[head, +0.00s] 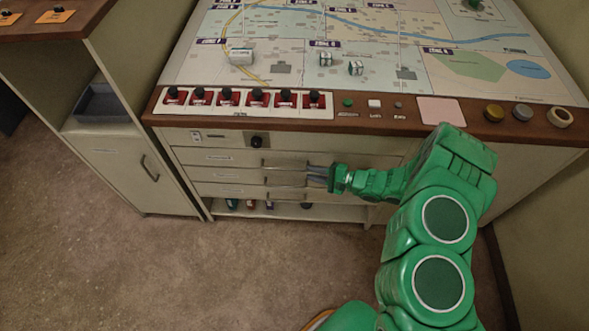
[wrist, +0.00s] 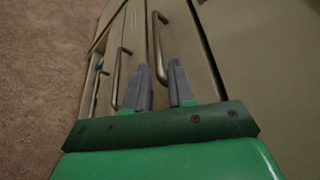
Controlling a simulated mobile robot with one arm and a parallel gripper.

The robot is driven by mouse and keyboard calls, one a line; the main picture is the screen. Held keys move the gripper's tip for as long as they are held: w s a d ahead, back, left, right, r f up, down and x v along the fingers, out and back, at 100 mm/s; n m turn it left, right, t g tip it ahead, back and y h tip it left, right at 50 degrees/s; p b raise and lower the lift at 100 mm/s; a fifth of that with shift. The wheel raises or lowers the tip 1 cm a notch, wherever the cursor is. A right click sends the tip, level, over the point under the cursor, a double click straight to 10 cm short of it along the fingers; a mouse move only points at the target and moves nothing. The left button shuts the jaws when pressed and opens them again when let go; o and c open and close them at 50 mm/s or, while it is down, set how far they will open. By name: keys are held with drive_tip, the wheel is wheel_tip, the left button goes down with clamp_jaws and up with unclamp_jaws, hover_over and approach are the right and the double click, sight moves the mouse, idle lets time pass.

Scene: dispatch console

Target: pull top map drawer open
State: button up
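The top map drawer (head: 235,157) is a flat beige front below the console edge, and it looks shut. Its metal bar handle (head: 284,162) also shows in the wrist view (wrist: 154,38). My gripper (head: 309,172) is at the right end of the handles, its two grey fingers apart. In the wrist view, my gripper (wrist: 159,66) has the lower end of the nearest handle in line with the gap between its fingers. Whether the fingers touch the bar I cannot tell. Nothing is held.
More drawers with bar handles (head: 285,181) sit below, above an open shelf (head: 285,211) with small items. A panel with a black knob (head: 257,141) is above. A cabinet (head: 125,170) stands at left. The floor (head: 190,270) in front is clear.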

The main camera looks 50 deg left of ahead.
sight(295, 169)
drive_tip(key=shift+f+x, duration=0.15)
drive_tip(key=shift+x, duration=1.85)
drive_tip(key=shift+f+x, duration=0.15)
drive_tip(key=shift+x, duration=1.8)
drive_tip(key=shift+w, duration=0.1)
clamp_jaws()
